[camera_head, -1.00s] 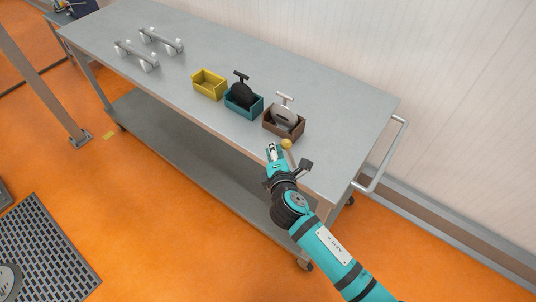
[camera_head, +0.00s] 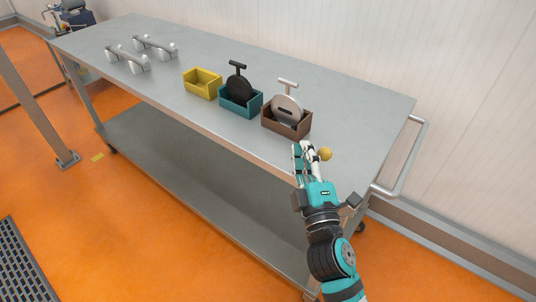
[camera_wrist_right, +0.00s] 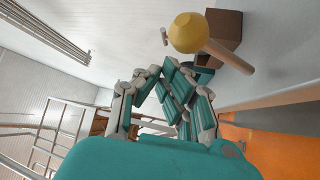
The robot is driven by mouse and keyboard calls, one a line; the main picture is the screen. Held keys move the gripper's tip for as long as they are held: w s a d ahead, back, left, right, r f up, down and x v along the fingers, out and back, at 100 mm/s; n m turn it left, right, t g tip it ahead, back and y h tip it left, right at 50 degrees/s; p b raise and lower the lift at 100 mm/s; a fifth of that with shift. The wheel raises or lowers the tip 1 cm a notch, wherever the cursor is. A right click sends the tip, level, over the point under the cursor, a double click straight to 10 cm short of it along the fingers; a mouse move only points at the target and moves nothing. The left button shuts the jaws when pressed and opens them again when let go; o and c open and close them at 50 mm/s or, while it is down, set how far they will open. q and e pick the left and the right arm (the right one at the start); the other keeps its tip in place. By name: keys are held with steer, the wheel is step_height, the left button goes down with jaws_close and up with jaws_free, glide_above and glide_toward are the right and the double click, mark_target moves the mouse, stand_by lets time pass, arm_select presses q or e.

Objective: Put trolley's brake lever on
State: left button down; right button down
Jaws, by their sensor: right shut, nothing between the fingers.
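The trolley (camera_head: 230,150) is a long grey metal table with a lower shelf. The brake lever's yellow ball knob (camera_head: 325,154) shows near the trolley's front edge towards its right end. In the right wrist view the knob (camera_wrist_right: 188,32) sits on a pale, tilted rod (camera_wrist_right: 231,57). My right gripper (camera_head: 304,148) is just left of the knob in the head view, shut with nothing held. Its fingers (camera_wrist_right: 170,92) show below the knob in the wrist view; I cannot tell whether they touch the lever. The lever's lower part is hidden in the head view. My left gripper is not in view.
On the trolley top are a brown box (camera_head: 272,127) with a grey disc part, a teal box (camera_head: 232,107) with a black one, an empty yellow box (camera_head: 196,91) and two grey bar parts (camera_head: 128,61). A push handle (camera_head: 417,150) is at the right end.

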steer(key=shift+s+d+f+b, duration=0.3)
steer(key=shift+s+d+b, duration=0.1)
steer(key=shift+d, duration=0.2)
steer(key=shift+d, duration=0.1)
